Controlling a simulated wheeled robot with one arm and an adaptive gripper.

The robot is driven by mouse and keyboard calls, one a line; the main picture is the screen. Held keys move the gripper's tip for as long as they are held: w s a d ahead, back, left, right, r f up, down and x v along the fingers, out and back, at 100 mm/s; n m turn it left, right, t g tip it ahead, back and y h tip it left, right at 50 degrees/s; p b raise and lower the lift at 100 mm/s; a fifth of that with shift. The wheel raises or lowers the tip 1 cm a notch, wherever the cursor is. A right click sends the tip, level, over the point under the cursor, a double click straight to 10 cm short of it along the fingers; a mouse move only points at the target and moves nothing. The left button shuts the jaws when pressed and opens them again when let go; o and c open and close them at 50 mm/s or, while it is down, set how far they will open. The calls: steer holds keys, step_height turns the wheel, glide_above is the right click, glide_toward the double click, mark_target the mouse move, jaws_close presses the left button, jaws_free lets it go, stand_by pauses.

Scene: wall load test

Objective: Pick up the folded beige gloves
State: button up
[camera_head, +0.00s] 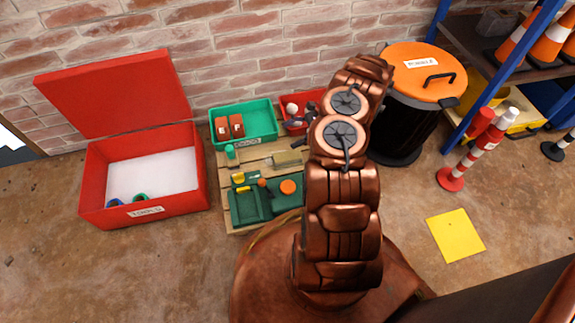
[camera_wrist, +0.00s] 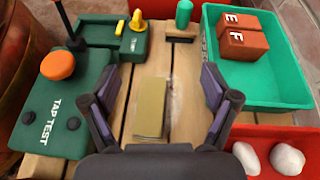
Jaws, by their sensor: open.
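The folded beige gloves (camera_wrist: 150,106) look like a flat, olive-beige rectangular bundle on the wooden slatted pallet (camera_wrist: 190,75). In the head view the gloves (camera_head: 287,158) lie near the pallet's middle, just left of my arm. My gripper (camera_wrist: 161,90) is open, with its two dark fingers spread on either side of the gloves in the wrist view. Nothing is held between them. The gap in height between fingertips and gloves is hard to judge. In the head view my arm partly hides the gripper and the pallet's right side.
A green "TAP TEST" board (camera_wrist: 55,125) lies beside the gloves. A green bin (camera_wrist: 262,88) holds red-brown blocks. A red bin (camera_wrist: 300,135) holds whitish lumps. An open red box (camera_head: 150,205) stands left; a black drum with orange lid (camera_head: 415,85) stands right.

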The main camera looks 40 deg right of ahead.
steer(key=m+t+b, duration=0.1)
steer(key=m+b, duration=0.1)
glide_toward(283, 156)
steer(key=shift+x, duration=1.15)
steer(key=shift+b+x, duration=1.6)
steer(key=shift+x, duration=2.2)
steer(key=shift+s, duration=0.1)
steer(key=c, duration=1.3)
